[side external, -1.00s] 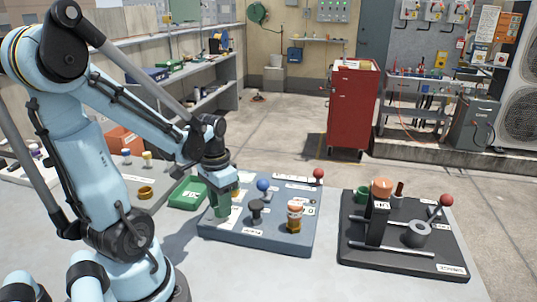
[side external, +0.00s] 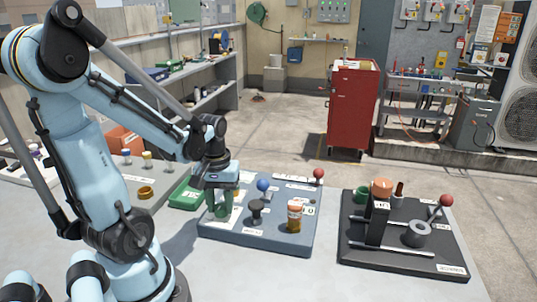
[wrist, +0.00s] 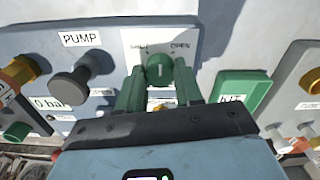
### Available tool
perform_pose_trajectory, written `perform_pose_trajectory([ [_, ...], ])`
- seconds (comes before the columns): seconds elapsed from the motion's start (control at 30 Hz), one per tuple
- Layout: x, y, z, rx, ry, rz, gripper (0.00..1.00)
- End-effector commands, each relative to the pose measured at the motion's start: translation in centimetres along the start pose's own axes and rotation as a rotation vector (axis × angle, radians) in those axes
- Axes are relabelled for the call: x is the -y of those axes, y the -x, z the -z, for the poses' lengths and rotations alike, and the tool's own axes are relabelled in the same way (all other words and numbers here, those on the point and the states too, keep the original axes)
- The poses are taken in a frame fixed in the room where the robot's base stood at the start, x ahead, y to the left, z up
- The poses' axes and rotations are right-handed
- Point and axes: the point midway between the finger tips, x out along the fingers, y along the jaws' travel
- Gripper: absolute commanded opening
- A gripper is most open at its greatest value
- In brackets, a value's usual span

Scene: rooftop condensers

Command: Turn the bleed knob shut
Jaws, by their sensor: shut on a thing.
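The bleed knob (wrist: 159,68) is a green knob on a white plate (wrist: 133,40) marked OPEN at its right and a partly hidden word, likely SHUT, at its left. The knob's pale mark points up, roughly between the two words. My gripper (wrist: 158,82) has its green fingers shut on the knob, one on each side. In the side view my gripper (side external: 222,207) points down at the left part of the blue-grey panel (side external: 270,240), and its fingers hide the knob there.
A dark knob (side external: 256,209) labelled PUMP stands close to the right of my gripper in the side view.

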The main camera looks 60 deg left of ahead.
Motion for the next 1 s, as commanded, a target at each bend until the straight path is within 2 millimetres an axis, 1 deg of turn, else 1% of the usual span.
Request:
perform_pose_trajectory([
  [0.3,-0.02,-0.02,-0.02,0.0,0.302,0.0,0.05],
  [0.6,-0.05,-0.03,-0.01,-0.001,0.563,0.0,0.05],
  [0.8,-0.06,-0.03,0.0,-0.001,0.694,0.0,0.05],
  [1.0,-0.06,-0.03,0.0,-0.001,0.775,-0.001,0.05],
])
